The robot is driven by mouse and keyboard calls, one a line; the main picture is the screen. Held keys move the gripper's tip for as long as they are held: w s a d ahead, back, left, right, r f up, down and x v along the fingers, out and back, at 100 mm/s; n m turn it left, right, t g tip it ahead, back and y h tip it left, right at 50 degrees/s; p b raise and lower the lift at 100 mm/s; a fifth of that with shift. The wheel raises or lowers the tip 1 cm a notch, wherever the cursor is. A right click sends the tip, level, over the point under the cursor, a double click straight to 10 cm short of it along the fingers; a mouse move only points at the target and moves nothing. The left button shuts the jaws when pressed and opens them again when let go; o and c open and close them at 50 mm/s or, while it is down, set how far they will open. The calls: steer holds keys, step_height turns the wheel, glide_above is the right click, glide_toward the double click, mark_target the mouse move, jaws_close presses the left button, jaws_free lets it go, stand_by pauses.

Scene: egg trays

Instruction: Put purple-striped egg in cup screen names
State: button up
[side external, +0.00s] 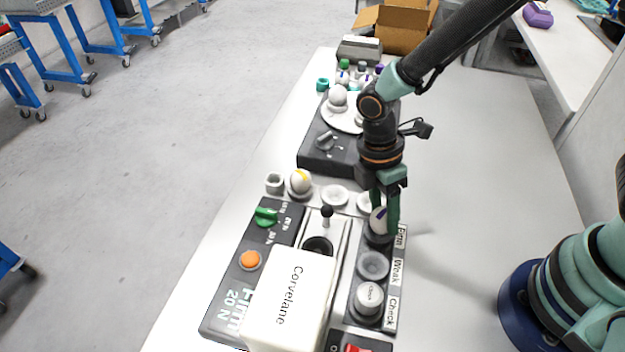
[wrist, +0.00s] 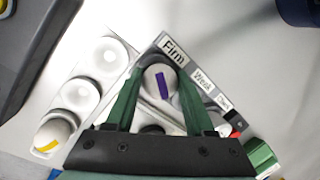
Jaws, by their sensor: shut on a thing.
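The purple-striped egg (side external: 377,222) is white and sits between my fingers at the cup labelled Firm (side external: 379,239). In the wrist view the egg (wrist: 158,84) shows its purple stripe between the green fingertips. My gripper (side external: 385,212) points down and is shut on the egg. I cannot tell whether the egg rests on the cup floor. The Weak cup (side external: 373,266) is empty. Teal text on the dark machine panel's screen (side external: 232,306) reads Firm and 20 N, partly covered.
A white Corvelane box (side external: 290,300) stands on the machine beside a lever (side external: 327,214). A yellow-striped egg (side external: 300,183) sits in the tray (side external: 335,196) behind, near empty cups. A dark turntable machine (side external: 322,150) stands further back. The table's right side is clear.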

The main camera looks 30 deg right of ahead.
steer(key=shift+f, duration=0.55)
stand_by(0.6)
steer(key=o, duration=0.9)
steer(key=shift+r, duration=0.1)
